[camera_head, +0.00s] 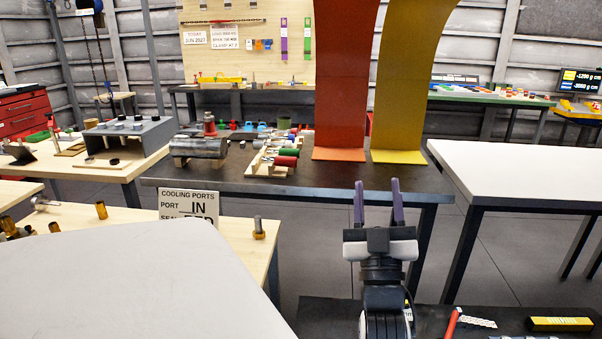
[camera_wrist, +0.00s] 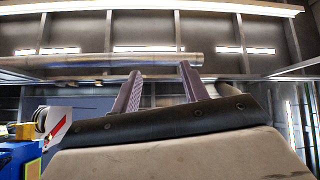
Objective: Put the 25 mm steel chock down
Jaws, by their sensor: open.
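My gripper (camera_head: 378,190) is raised in front of the dark bench, its two purple fingers upright and apart. In the wrist view my gripper (camera_wrist: 160,72) also shows spread fingers with nothing between them. I cannot pick out a 25 mm steel chock for certain in either view. A grey metal cylinder (camera_head: 199,148) lies at the left of the dark bench (camera_head: 340,184), apart from my gripper.
Red (camera_head: 340,70) and yellow (camera_head: 408,70) curved sheets stand on the dark bench. A bare white table (camera_head: 530,175) is at right. A wooden bench (camera_head: 235,240) with a cooling ports sign (camera_head: 190,207) is at left. A dark surface with small items (camera_head: 560,324) lies at lower right.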

